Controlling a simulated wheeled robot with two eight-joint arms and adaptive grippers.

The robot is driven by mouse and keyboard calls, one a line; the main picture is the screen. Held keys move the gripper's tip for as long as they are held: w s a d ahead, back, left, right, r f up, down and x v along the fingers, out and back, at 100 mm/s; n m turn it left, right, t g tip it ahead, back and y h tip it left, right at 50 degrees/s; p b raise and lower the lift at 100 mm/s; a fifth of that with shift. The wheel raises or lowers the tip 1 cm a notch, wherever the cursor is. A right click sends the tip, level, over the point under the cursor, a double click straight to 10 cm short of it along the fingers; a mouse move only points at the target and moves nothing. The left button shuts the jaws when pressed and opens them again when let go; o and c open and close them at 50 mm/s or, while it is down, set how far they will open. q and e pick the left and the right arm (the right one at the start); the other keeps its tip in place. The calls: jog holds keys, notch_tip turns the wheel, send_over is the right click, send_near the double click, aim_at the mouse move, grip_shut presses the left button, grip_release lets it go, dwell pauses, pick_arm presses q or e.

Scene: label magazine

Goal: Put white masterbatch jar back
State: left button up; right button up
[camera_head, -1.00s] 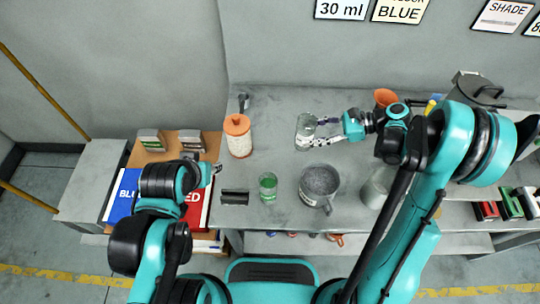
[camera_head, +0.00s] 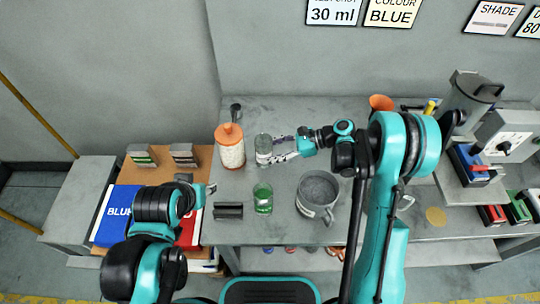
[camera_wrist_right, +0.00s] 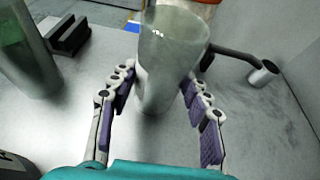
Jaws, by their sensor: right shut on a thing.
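A pale, see-through jar (camera_head: 263,143) is held upright in my right gripper (camera_head: 278,156), over the middle of the bench. In the right wrist view the jar (camera_wrist_right: 168,62) stands between the two fingers of the right gripper (camera_wrist_right: 158,92). I cannot tell whether its base touches the bench. A larger jar of white grains with an orange lid (camera_head: 230,150) stands just left of it, apart from it. My left gripper (camera_head: 207,190) is over the bench's left edge; its fingers are too small to read.
A glass with green contents (camera_head: 263,200) and a black slotted block (camera_head: 228,211) stand in front. A grey mug (camera_head: 318,190) of grains is to the right. A dark-handled scoop (camera_wrist_right: 262,73) lies behind.

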jog(key=shift+f, duration=0.6)
jog(key=shift+f, duration=0.15)
jog(key=o, duration=1.3)
jog(key=shift+c, duration=0.2)
